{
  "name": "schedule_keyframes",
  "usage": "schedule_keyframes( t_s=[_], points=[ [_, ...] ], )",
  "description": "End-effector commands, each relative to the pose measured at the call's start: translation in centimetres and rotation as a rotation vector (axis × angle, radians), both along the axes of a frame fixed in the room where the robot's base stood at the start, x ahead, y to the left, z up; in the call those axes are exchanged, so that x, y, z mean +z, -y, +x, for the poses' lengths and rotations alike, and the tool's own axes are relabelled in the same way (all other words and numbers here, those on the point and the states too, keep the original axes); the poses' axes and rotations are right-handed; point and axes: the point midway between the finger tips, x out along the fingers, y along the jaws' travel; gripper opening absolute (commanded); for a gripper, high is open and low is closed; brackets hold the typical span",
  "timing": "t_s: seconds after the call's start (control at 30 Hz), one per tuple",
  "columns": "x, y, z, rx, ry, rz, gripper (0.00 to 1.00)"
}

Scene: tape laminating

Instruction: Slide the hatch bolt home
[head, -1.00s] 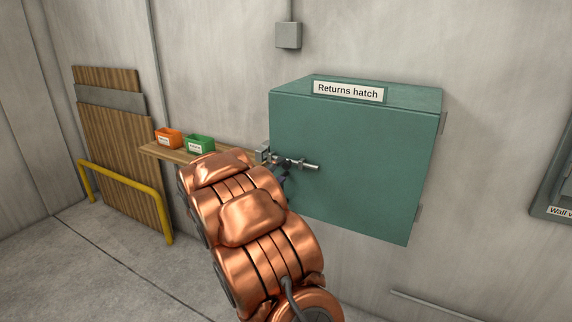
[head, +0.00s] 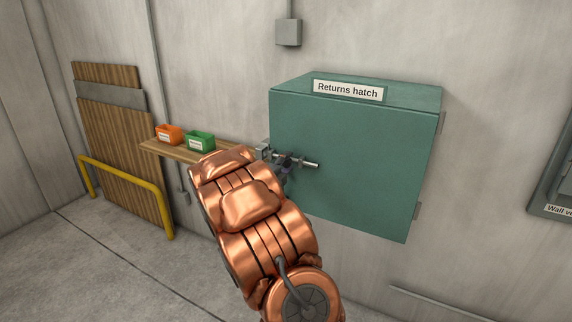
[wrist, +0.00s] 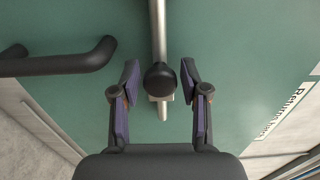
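The returns hatch (head: 370,150) is a green box door on the wall, closed as far as I can see. Its metal bolt (head: 309,164) lies level near the door's left edge, by a grey bracket (head: 263,150). In the wrist view the bolt rod (wrist: 159,25) runs up the picture, with a round black knob (wrist: 160,77) on it. My gripper (wrist: 159,80) is open, one finger on each side of the knob, with a gap visible on both sides. In the head view the gripper (head: 287,169) is small and dark, partly covering the bolt.
A dark bar handle (wrist: 60,63) stands left of the fingers in the wrist view. A wooden shelf (head: 160,150) left of the hatch carries an orange bin (head: 169,134) and a green bin (head: 199,141). A yellow rail (head: 125,181) stands lower left.

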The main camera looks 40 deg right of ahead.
Motion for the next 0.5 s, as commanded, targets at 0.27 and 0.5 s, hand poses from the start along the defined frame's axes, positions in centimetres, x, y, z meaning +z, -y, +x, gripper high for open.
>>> schedule_keyframes(
  t_s=[0.27, 0.5],
  points=[
    [0.0, -0.02, 0.0, 0.0, 0.0, 0.0, 0.12],
    [-0.01, -0.02, 0.0, 0.0, 0.0, 0.0, 0.0]
  ],
)
